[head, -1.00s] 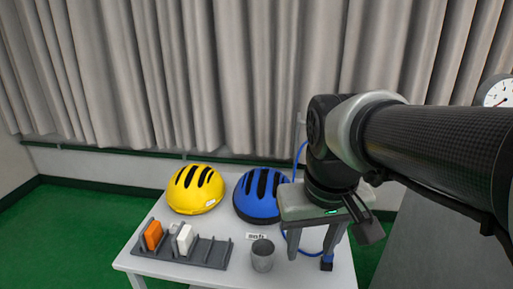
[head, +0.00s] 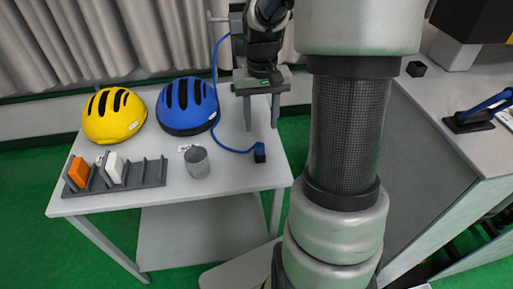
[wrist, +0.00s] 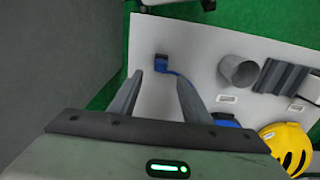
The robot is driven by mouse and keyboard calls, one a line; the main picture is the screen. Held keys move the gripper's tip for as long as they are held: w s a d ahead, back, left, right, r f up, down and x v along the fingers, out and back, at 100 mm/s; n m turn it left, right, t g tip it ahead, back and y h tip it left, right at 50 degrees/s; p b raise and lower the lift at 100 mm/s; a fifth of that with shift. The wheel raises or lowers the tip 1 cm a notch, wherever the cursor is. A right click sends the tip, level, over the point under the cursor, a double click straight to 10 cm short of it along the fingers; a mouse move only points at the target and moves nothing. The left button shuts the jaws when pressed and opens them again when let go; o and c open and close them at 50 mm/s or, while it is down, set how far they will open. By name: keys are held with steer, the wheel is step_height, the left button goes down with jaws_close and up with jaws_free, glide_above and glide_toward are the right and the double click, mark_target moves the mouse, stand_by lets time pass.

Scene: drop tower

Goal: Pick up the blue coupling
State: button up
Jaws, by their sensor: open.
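The blue coupling (head: 260,152) is a small dark and blue block at the end of a blue hose, near the right edge of the white table (head: 225,172). It also shows in the wrist view (wrist: 161,63), just beyond the fingertips and roughly between them. My gripper (head: 261,127) is open and empty, with its fingers pointing down above the table, behind the coupling in the head view. In the wrist view my gripper (wrist: 158,82) has the hose passing behind its right finger. The exact height above the coupling cannot be told.
A grey cup (head: 196,162) stands left of the coupling. A blue helmet (head: 188,106), a yellow helmet (head: 114,116) and a grey rack (head: 150,174) with orange and white blocks are further left. A grey counter (head: 455,130) stands to the right, across a gap.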

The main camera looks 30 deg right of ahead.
mark_target(260, 145)
step_height(260, 145, down, 10)
steer(key=shift+w+f+b, duration=0.1)
steer(key=shift+b, duration=1)
steer(key=c, duration=0.9)
